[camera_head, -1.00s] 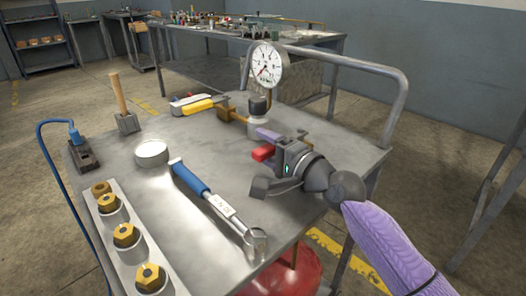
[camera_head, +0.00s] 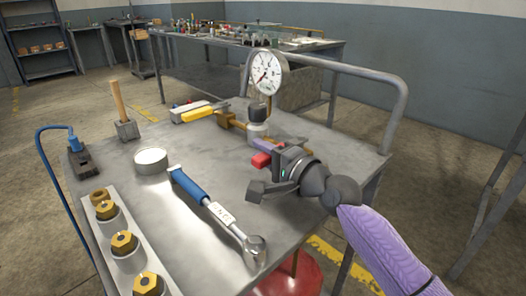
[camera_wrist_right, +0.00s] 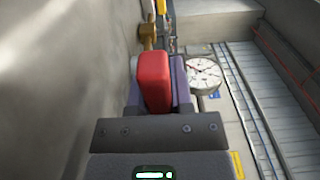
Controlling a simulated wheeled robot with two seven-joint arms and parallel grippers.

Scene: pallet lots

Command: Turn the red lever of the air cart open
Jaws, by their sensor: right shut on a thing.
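The red lever (camera_head: 261,160) is in the middle of the head view, beside the brass fitting (camera_head: 228,119) and the pressure gauge (camera_head: 267,72) on the air cart (camera_head: 320,145). My right gripper (camera_head: 268,147) has its purple fingers around the lever, shut on it. In the right wrist view the red lever (camera_wrist_right: 155,80) stands between the two fingers (camera_wrist_right: 157,95), with brass parts (camera_wrist_right: 147,35) just beyond. The gripper hides part of the lever and its pivot. My left gripper is not in view.
A blue-handled wrench (camera_head: 215,208), a round tin (camera_head: 151,160), a mallet (camera_head: 122,115) and a rack of brass nuts (camera_head: 125,260) occupy the left and front of the cart top. A grey rail (camera_head: 345,67) borders the back right. A red tank (camera_head: 295,278) shows below.

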